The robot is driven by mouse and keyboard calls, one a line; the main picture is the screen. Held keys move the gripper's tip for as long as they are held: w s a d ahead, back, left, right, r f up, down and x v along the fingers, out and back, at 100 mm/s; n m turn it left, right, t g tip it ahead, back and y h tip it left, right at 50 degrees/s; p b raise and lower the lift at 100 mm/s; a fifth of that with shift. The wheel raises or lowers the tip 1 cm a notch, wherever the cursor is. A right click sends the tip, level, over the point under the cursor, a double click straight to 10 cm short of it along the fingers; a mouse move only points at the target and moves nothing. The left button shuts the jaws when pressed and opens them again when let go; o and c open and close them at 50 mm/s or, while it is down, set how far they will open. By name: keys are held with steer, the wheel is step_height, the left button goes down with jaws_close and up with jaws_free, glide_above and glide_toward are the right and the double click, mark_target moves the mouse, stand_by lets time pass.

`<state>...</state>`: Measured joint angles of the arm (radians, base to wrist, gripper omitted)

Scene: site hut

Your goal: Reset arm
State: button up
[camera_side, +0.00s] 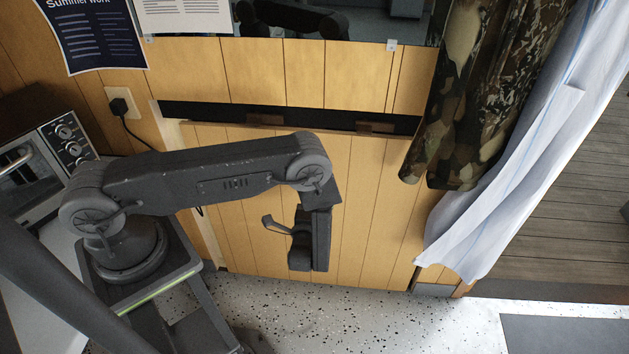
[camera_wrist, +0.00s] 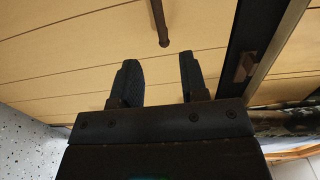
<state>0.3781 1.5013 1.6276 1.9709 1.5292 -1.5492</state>
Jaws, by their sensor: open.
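My gripper (camera_side: 281,238) hangs at the end of my bent arm in front of the lower wood panel (camera_side: 372,205) in the side view. In the wrist view its two dark fingers (camera_wrist: 158,58) stand apart with a clear gap, and nothing is held between them. Beyond the fingertips, a thin dark rod (camera_wrist: 161,22) comes in from the top edge and ends above the gap, apart from both fingers. What the rod belongs to cannot be told.
An oven-like appliance (camera_side: 40,165) is at the left, and a plug (camera_side: 119,106) sits in a wall socket. A camouflage garment (camera_side: 470,95) and a white curtain (camera_side: 520,150) hang at the right. A dark slot (camera_side: 225,113) runs above the panel.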

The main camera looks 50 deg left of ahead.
steer(key=s+a+r+n+g, duration=0.1)
steer(key=s+r+n+g, duration=0.2)
steer(key=r, duration=0.5)
steer(key=s+a+r+n+g, duration=0.1)
steer(key=s+r+n+g, duration=0.1)
steer(key=r+g, duration=0.45)
steer(key=s+a+r+n+g, duration=0.1)
steer(key=s+r+n+g, duration=0.15)
steer(key=r, duration=0.75)
steer(key=s+d+r+t+h, duration=0.2)
steer(key=s+d+r+h, duration=0.3)
steer(key=s+r+h, duration=0.1)
steer(key=s+d+r+n+t+h, duration=0.1)
steer(key=s+d+r+t+h, duration=0.2)
steer(key=r, duration=0.7)
steer(key=s+d+h, duration=0.2)
steer(key=s+h, duration=0.1)
steer(key=s, duration=0.1)
steer(key=shift+s+d, duration=0.25)
steer(key=shift+s, duration=0.1)
